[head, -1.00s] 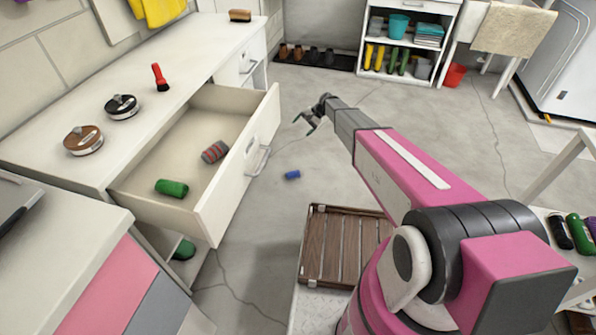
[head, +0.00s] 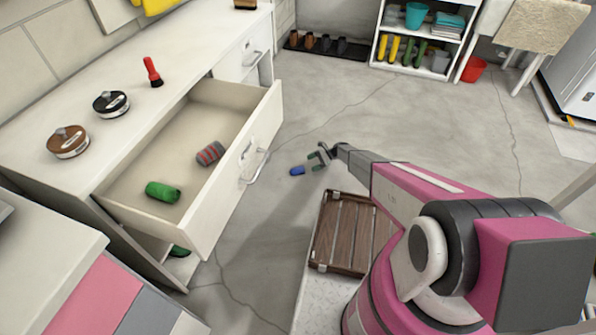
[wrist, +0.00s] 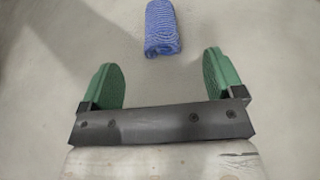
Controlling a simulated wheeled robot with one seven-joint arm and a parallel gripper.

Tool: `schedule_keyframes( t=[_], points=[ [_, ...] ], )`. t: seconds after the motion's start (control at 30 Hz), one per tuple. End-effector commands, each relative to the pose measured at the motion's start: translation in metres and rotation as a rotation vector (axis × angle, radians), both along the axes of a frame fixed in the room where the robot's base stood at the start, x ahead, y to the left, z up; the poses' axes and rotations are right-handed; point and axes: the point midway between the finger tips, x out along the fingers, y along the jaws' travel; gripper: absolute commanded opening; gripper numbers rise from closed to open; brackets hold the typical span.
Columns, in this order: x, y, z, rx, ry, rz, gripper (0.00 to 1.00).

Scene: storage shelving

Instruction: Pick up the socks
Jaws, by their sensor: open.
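Rolled blue socks (head: 297,170) lie on the grey floor, to the right of the open drawer. They also show in the wrist view (wrist: 162,28) at the top centre, ahead of the fingertips. My gripper (head: 318,160) is low over the floor, just right of the blue socks in the head view. In the wrist view my gripper (wrist: 164,75) is open, its two green finger pads apart and nothing between them. Rolled green socks (head: 163,191) and grey-and-red striped socks (head: 210,153) lie in the drawer (head: 225,200).
A slatted wooden rack (head: 340,235) lies below my arm. The counter holds two round tins (head: 68,142) and a red brush (head: 152,73). A shelf with boots (head: 415,50) and a red bucket (head: 474,69) stand at the back.

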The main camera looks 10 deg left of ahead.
Motion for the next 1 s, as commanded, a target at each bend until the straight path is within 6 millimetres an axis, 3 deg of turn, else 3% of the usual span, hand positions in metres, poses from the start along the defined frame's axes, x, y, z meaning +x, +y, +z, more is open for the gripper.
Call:
schedule_keyframes(
  t=[0.2, 0.47, 0.73, 1.0],
  points=[
    [-0.015, 0.027, -0.013, 0.0, -0.001, 0.003, 0.87],
    [-0.022, 0.042, -0.02, -0.001, -0.003, 0.002, 0.87],
    [-0.037, 0.071, -0.035, -0.001, -0.003, 0.003, 0.87],
    [-0.04, 0.077, -0.038, 0.0, -0.003, 0.001, 0.87]
  ],
)
